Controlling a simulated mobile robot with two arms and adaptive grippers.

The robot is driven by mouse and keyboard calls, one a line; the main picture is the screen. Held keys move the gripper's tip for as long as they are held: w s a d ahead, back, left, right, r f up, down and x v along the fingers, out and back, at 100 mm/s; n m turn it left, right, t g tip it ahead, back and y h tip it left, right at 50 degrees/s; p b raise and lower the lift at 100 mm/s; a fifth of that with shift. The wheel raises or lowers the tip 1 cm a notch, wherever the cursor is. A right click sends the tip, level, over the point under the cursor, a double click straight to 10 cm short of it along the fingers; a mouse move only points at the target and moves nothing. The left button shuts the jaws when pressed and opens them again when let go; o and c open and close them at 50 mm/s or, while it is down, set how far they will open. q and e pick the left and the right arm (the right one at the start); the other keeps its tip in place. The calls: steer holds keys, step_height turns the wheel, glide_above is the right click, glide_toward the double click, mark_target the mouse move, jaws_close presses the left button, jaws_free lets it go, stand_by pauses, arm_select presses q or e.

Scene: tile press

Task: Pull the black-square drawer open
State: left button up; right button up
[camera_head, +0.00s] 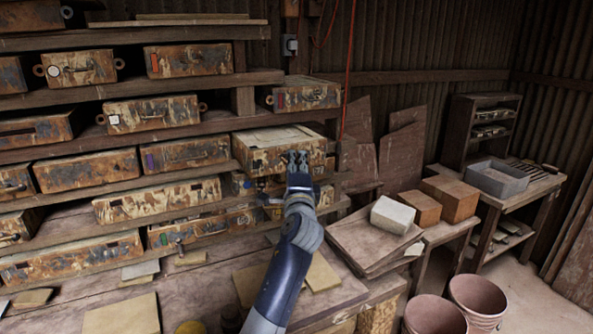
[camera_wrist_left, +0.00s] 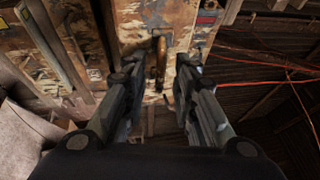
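A rust-stained, pale-painted drawer (camera_head: 262,158) juts out from the right end of the shelf rack, its top surface showing. A small dark mark sits at the left of its front, but I cannot clearly tell its shape. My left gripper (camera_head: 298,158) is right in front of this drawer's right part. In the left wrist view the gripper (camera_wrist_left: 155,95) is open, its two fingers apart on either side of a rusty upright-looking handle (camera_wrist_left: 161,62) on a drawer front (camera_wrist_left: 130,20). The fingers do not appear closed on the handle. My right gripper is not in view.
Other rusty drawers with coloured marks, such as a red-marked one (camera_head: 200,61) and a purple-marked one (camera_head: 195,153), fill the rack. A bench (camera_head: 200,285) with loose tiles is below. Blocks (camera_head: 393,215) and buckets (camera_head: 478,296) stand right. A red cable (camera_head: 349,70) hangs nearby.

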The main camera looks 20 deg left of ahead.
arm_select(q)
steer(key=v, duration=1.1)
steer(key=shift+s+f, duration=0.2)
steer(key=shift+s, duration=0.15)
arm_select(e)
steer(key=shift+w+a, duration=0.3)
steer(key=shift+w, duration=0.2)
arm_select(q)
steer(key=shift+d+f, duration=0.1)
